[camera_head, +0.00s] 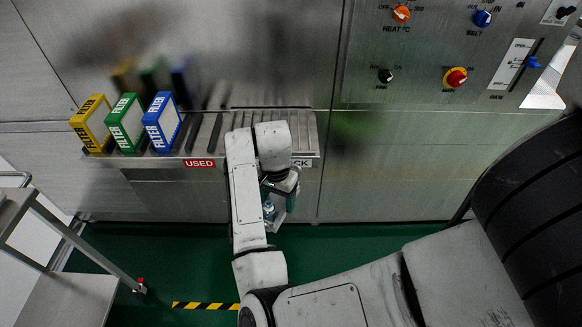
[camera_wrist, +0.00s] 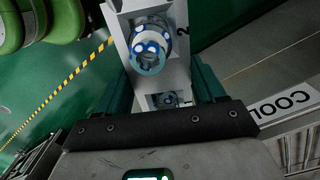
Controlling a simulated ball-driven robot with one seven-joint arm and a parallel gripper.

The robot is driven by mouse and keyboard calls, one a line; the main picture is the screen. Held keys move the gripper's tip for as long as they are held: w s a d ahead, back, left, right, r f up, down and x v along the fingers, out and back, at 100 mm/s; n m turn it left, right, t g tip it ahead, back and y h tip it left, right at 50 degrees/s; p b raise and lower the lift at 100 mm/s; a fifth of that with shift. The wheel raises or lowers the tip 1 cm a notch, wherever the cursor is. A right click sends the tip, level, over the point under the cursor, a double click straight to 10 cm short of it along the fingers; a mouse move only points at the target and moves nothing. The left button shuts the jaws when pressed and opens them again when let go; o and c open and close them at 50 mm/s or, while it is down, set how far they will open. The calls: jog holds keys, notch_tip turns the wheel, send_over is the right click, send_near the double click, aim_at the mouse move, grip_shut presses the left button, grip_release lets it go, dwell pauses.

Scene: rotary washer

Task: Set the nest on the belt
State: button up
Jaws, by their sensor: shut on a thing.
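My gripper (camera_wrist: 165,88) is shut on a grey block-like holder, which I take to be the nest (camera_wrist: 181,77). Its dark green fingers press on either side of the holder in the wrist view. A round white-and-blue part (camera_wrist: 151,46) sits in the holder, and a smaller dark round feature shows lower down. In the head view my gripper (camera_head: 279,193) hangs in front of the rack, with the grey nest (camera_head: 279,214) below it, partly hidden by my arm. I cannot make out the belt in either view.
A slotted metal rack (camera_head: 213,130) holds yellow (camera_head: 92,122), green (camera_head: 127,122) and blue (camera_head: 162,121) filter boxes at its left. A red USED label (camera_head: 199,163) is on its front. A control panel (camera_head: 455,50) is at upper right. A trolley (camera_head: 62,290) stands lower left.

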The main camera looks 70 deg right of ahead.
jog(key=w+a+f+n, duration=0.4)
jog(key=a+f+n, duration=0.5)
jog(key=a, duration=0.2)
jog(key=w+a+f+n, duration=0.3)
jog(key=a+f+n, duration=0.6)
jog(key=a, duration=0.2)
jog(key=shift+w+f+n+h, duration=0.25)
jog(key=shift+w+n+h, duration=0.05)
jog(key=shift+w, duration=0.05)
